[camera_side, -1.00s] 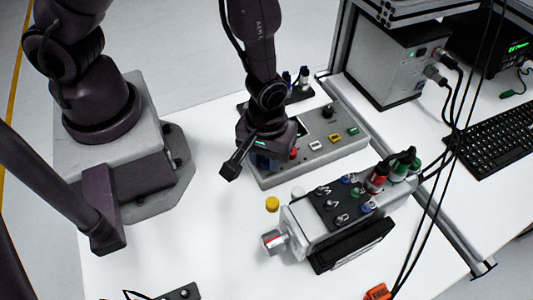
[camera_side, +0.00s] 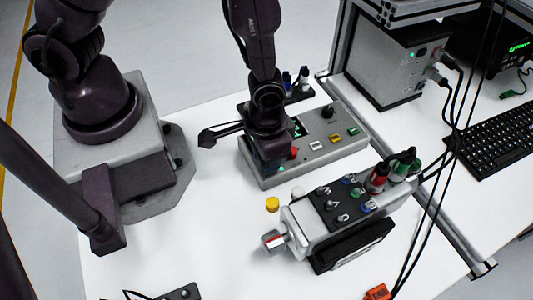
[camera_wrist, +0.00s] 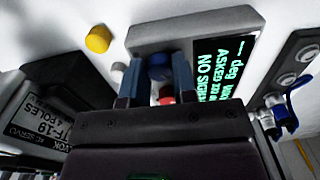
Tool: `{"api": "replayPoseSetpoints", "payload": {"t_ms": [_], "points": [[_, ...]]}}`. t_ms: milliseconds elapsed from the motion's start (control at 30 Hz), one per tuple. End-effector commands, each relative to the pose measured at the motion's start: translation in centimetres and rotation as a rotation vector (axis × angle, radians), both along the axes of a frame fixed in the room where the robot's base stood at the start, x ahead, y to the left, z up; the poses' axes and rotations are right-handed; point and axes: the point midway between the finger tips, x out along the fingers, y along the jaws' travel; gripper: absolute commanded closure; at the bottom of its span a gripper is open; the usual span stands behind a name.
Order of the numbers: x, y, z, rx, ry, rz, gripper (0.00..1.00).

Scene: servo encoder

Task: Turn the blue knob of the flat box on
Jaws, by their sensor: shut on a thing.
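The flat box (camera_side: 318,158) is a grey box on the white table, with a small screen (camera_side: 299,128) and several coloured buttons on top. My gripper (camera_side: 272,168) reaches down over its left end and hides the blue knob in the side view. In the wrist view the blue knob (camera_wrist: 159,66) sits between my two fingers (camera_wrist: 158,80), which are shut on it. A red button (camera_wrist: 166,96) shows just below the knob there. The screen (camera_wrist: 226,75) shows green text, partly cut off by my gripper, including "NO SIGNAL".
A silver servo motor (camera_side: 310,230) with plugged cables lies in front of the box. A yellow cap (camera_side: 272,204) and a white one (camera_side: 298,192) lie between them. Blue-handled connectors (camera_side: 303,76) stand behind the box. Black cables hang at the right.

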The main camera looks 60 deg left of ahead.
Motion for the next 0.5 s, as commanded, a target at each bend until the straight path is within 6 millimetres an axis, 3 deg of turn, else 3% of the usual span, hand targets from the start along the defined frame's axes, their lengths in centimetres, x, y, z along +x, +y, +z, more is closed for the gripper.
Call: {"api": "replayPoseSetpoints", "payload": {"t_ms": [500], "points": [[0.08, -0.02, 0.06, -0.001, -0.002, -0.047, 0.98]]}}
